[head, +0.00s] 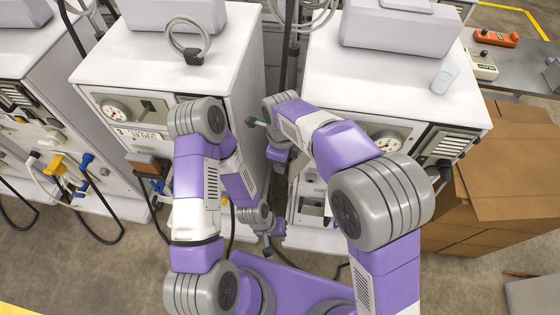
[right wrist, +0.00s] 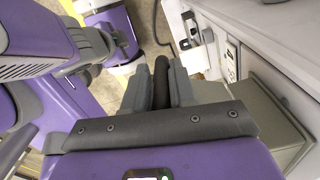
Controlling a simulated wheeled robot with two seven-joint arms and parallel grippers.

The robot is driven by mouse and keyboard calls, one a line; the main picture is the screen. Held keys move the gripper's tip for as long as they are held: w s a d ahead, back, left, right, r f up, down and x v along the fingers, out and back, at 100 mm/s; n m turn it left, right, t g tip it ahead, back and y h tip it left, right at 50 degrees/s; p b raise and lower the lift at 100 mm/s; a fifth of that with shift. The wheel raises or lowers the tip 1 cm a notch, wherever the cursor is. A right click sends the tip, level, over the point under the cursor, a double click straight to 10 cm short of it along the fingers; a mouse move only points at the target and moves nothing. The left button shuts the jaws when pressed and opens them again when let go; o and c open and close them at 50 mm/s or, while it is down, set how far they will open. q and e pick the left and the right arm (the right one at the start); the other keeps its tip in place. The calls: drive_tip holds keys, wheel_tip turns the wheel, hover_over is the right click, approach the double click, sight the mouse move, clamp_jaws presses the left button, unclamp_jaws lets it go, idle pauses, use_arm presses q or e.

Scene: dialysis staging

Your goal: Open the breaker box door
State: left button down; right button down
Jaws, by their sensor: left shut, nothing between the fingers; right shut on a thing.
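My right gripper (right wrist: 161,75) is shut on a dark rounded bar (right wrist: 161,92), which shows between its two grey fingers in the right wrist view. What the bar belongs to cannot be told. In the head view my right arm's end lies at the gap between two white machines, with its fingers mostly hidden. My left gripper (head: 268,246) is lower down in the head view, shut and empty, in front of that gap. I cannot make out a breaker box or its door for certain in either view.
White machines with gauges stand in a row, a left one (head: 130,60) and a right one (head: 330,65). A coiled grey cable (head: 190,40) lies on the left one. Cardboard boxes (head: 510,165) stand at the right. Dark hoses hang near the floor at the left.

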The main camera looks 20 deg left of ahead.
drive_tip(key=shift+w+r, duration=0.25)
drive_tip(key=shift+w, duration=0.05)
drive_tip(key=c, duration=1.3)
unclamp_jaws()
drive_tip(key=shift+o, duration=1.2)
drive_tip(key=shift+d+f, duration=0.1)
drive_tip(key=shift+f, duration=0.05)
wheel_tip(320, 180, up, 8)
drive_tip(key=shift+f+p, duration=0.2)
drive_tip(key=shift+p, duration=0.15)
